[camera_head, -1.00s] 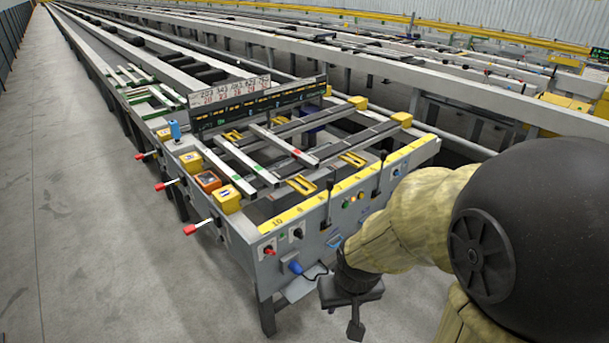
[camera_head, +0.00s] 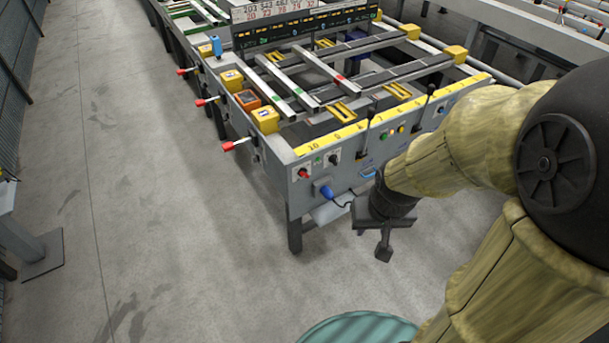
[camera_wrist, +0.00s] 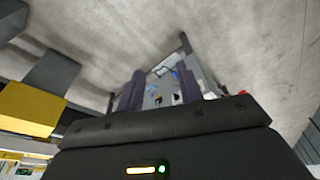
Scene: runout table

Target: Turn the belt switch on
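The runout table's grey end panel (camera_head: 345,170) faces me. At its left corner are a small switch with a red knob (camera_head: 303,173) and a dark knob (camera_head: 333,159) on a pale plate. I cannot read their labels or tell which is the belt switch. My gripper (camera_head: 384,248) hangs in front of the panel, to the right of and below these knobs in the picture, apart from them. In the wrist view my gripper (camera_wrist: 158,92) has two dark fingers apart, with nothing held. The grey panel (camera_wrist: 166,88) shows beyond and between them.
Red-tipped levers (camera_head: 232,145) stick out along the table's left side. A blue plug (camera_head: 327,192) with a cable is on the panel below the knobs. Upright black levers (camera_head: 368,120) stand at the yellow strip. The floor (camera_head: 170,230) to the left is clear.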

